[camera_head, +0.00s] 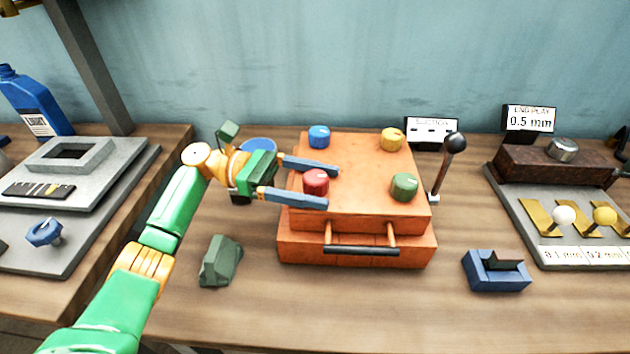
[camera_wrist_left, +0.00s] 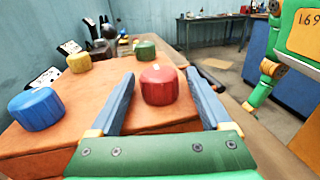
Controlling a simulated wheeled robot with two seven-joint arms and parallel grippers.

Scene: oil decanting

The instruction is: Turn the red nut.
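The red nut (camera_head: 315,182) is a round ribbed knob on the near left corner of the orange box (camera_head: 360,210). My left gripper (camera_head: 332,188) is open, with one blue finger on each side of the red nut. In the left wrist view the red nut (camera_wrist_left: 159,84) stands between the two spread fingers (camera_wrist_left: 165,95), with a visible gap on each side. A blue nut (camera_head: 319,136), a yellow nut (camera_head: 391,139) and a green nut (camera_head: 404,186) sit on the box's other corners. My right gripper is not clearly in view.
A black-knobbed lever (camera_head: 446,165) stands at the box's right side. A dark green block (camera_head: 221,261) lies at front left and a blue holder (camera_head: 497,271) at front right. A gauge plate (camera_head: 570,230) is on the right.

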